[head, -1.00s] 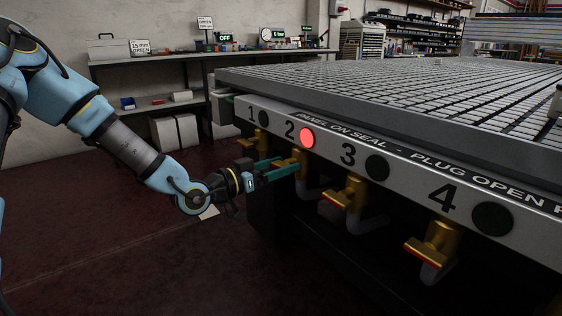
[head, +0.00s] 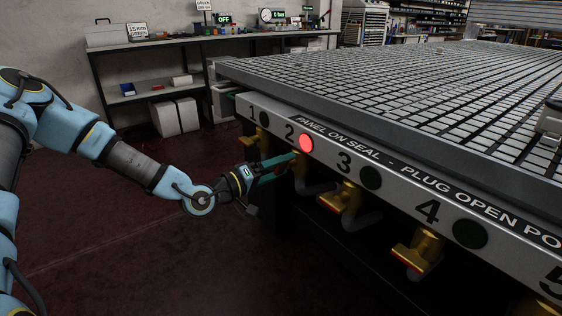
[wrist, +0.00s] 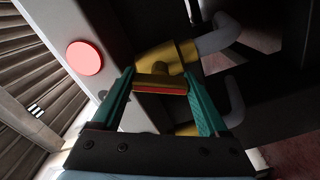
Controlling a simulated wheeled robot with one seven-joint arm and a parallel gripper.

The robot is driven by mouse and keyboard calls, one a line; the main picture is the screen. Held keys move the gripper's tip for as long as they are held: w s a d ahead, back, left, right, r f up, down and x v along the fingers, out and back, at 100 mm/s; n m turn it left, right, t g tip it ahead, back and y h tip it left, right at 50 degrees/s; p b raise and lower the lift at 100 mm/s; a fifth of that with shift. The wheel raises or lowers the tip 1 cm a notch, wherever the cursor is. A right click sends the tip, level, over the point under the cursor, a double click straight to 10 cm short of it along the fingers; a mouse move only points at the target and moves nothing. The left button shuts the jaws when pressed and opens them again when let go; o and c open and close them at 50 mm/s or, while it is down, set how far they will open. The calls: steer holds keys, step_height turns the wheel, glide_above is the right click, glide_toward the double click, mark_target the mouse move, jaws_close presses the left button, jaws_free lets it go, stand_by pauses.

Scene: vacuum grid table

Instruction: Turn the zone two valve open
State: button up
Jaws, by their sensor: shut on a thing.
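The zone two valve is brass, under the printed 2 on the table's front rail; a bit of it shows behind my fingers in the head view (head: 301,184). In the wrist view the brass valve (wrist: 168,60) has a red-edged handle (wrist: 160,86) across it, between my teal fingers. My gripper (head: 292,161) is shut on this handle, reaching in from the left; it also shows in the wrist view (wrist: 163,82). The round lamp beside the 2 (head: 306,143) is lit red. My fingers hide much of the valve in the head view.
The brass valves of zone one (head: 262,142), zone three (head: 340,198) and zone four (head: 417,253) hang along the same rail (head: 400,196), with dark lamps above them. Grey hoses run behind them. The gridded tabletop (head: 390,90) lies above. The dark red floor at left is open.

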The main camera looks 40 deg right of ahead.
steer(key=n+p, duration=0.1)
steer(key=n, duration=0.4)
steer(key=shift+n, duration=0.4)
stand_by(0.3)
steer(key=o, duration=1.2)
steer(key=shift+o, duration=0.2)
steer(key=a, duration=1.1)
steer(key=shift+w, duration=0.35)
